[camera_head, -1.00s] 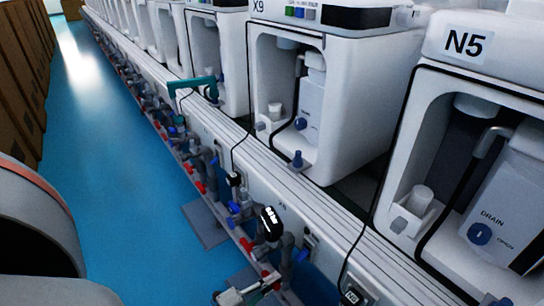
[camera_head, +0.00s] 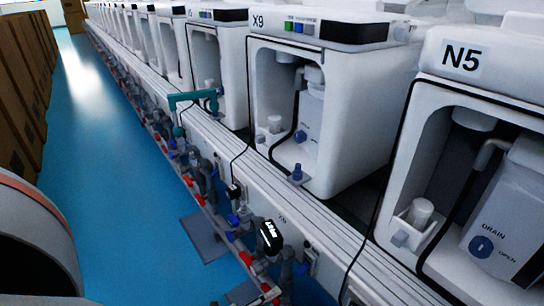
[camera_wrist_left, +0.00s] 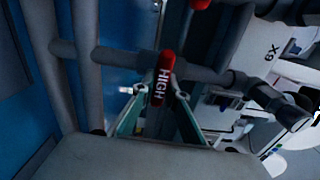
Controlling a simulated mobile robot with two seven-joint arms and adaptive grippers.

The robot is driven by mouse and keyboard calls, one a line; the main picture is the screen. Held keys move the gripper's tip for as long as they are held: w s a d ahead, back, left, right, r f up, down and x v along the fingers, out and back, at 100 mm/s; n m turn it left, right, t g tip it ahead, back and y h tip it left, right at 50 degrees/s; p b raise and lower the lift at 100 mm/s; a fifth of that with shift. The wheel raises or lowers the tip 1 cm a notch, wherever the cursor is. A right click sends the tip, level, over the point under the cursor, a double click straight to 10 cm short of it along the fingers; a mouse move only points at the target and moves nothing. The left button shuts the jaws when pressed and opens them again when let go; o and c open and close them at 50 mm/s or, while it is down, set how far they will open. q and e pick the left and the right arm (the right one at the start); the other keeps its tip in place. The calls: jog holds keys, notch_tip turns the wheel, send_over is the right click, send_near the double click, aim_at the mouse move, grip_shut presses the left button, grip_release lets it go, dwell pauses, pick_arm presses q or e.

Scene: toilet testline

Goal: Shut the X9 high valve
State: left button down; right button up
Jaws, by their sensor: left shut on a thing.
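The red valve handle marked HIGH (camera_wrist_left: 161,80) shows in the left wrist view, lying across a grey pipe that runs left to right. My left gripper (camera_wrist_left: 159,93) has its two teal fingers on either side of this handle and is shut on it. The X9 label (camera_wrist_left: 271,52) is at the right of that view. In the head view the X9 unit (camera_head: 335,120) stands in the middle, with grey pipes and red handles below it. My left gripper cannot be made out there; only part of my white arm shows at lower left. My right gripper is not seen.
The N5 unit (camera_head: 465,90) stands at right. A white ledge (camera_head: 330,237) runs along the units above the pipes. A black box-like part (camera_head: 271,236) sits over the pipes. The blue floor (camera_head: 110,170) is clear at left, beside brown boxes (camera_head: 22,90).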

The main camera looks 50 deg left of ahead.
pick_arm(q)
jog(key=c, duration=2)
grip_release()
jog(key=shift+a, duration=0.1)
jog(key=s, duration=0.8)
jog(key=s+a, duration=0.1)
jog(key=s, duration=0.3)
